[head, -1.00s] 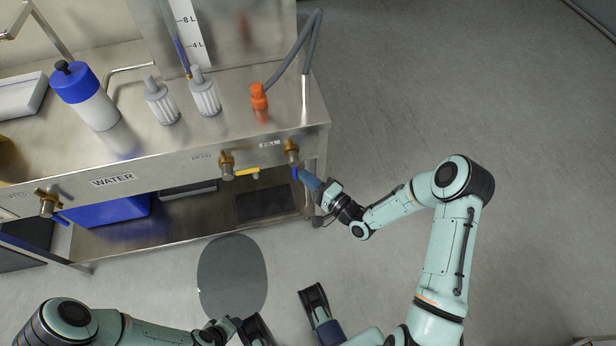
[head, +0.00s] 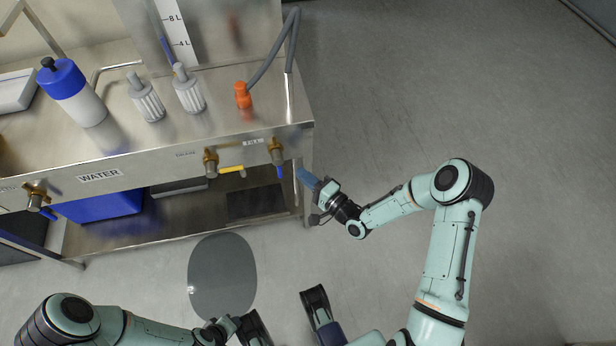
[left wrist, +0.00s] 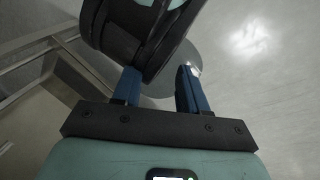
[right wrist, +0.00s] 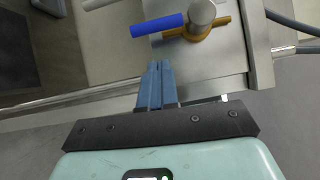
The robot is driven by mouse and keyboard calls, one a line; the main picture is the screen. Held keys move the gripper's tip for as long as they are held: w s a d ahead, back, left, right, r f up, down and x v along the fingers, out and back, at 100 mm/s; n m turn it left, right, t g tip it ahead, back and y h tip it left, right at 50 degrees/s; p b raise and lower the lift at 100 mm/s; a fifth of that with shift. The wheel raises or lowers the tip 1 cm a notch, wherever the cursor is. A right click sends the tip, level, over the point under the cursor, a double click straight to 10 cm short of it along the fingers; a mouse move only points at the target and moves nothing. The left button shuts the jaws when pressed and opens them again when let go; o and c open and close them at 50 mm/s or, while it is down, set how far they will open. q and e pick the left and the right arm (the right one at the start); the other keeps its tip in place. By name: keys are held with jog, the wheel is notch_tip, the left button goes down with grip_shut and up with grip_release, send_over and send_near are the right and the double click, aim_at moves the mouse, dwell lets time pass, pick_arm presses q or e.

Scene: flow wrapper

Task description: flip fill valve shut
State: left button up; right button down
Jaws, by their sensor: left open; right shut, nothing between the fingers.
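The fill valve (head: 277,152) is a brass tap under the FILL label near the right end of the steel bench front. Its blue lever (head: 281,171) points downward in the head view. In the right wrist view the lever (right wrist: 158,25) extends left from the brass body (right wrist: 202,32), ahead of my fingertips. My right gripper (head: 302,173) is shut and empty, just right of the lever with a small gap. In the right wrist view its blue fingers (right wrist: 160,68) are together. My left gripper (left wrist: 158,80) is open and empty, low over the floor, far from the valve.
The drain valve (head: 211,161) with a yellow lever is left of the fill valve. A steel leg (head: 297,183) stands close to my right fingers. A blue bin (head: 105,207) sits on the lower shelf. The floor (head: 390,90) to the right is clear.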

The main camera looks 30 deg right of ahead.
pick_arm(q)
jog(key=shift+s+d+r+g+p, duration=0.2)
jog(key=shift+s+d+r+p, duration=0.2)
jog(key=shift+s, duration=0.25)
jog(key=shift+s+d+r+g+p, duration=0.2)
jog(key=shift+s+d+r+p, duration=0.15)
jog(key=shift+s+r, duration=0.2)
pick_arm(e)
jog(key=v, duration=1)
jog(key=shift+r, duration=0.2)
jog(key=shift+d, duration=0.1)
